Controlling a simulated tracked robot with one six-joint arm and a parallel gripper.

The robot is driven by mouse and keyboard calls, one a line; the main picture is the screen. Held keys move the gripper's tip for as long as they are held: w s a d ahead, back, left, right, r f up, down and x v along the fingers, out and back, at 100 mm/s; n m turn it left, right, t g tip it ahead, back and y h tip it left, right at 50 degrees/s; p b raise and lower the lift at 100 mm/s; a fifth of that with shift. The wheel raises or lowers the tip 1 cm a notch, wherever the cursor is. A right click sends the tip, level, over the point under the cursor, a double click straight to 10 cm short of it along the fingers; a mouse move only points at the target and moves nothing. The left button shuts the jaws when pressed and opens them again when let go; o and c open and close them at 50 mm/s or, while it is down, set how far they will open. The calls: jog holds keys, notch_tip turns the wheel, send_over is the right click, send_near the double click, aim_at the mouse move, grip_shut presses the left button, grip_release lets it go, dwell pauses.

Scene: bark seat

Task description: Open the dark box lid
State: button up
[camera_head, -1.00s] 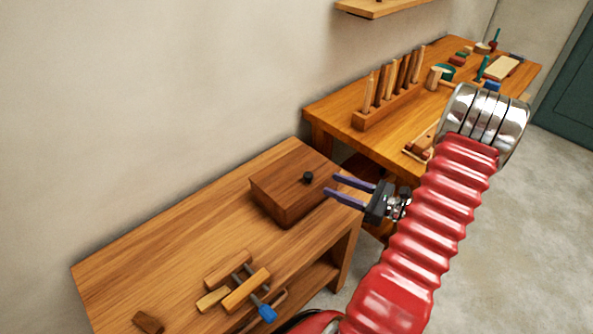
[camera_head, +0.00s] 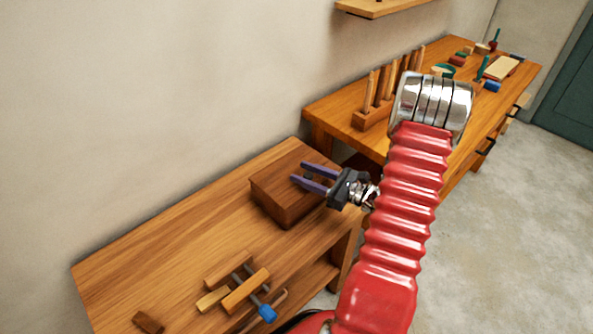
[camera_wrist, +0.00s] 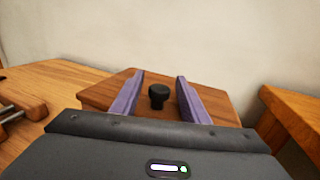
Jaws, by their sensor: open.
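The dark wooden box (camera_head: 270,196) sits at the far right end of the near bench, its lid closed. A small black knob (camera_wrist: 158,95) stands on the lid. My gripper (camera_head: 298,172) has two purple fingers and is open over the box. In the wrist view the knob lies between the two fingers (camera_wrist: 158,84), with a gap on each side, and neither finger touches it there. In the head view the knob shows only as a dark spot between the fingers, partly hidden by them.
A wooden clamp with a blue handle (camera_head: 267,313) and a small wood block (camera_head: 148,322) lie on the near bench (camera_head: 185,235). A second bench (camera_head: 343,124) holds a rack (camera_head: 372,119) of upright tools. A plain wall stands behind the box.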

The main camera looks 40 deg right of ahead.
aim_at(297, 170)
jog(key=shift+x, duration=1.6)
jog(key=shift+c, duration=0.3)
grip_shut()
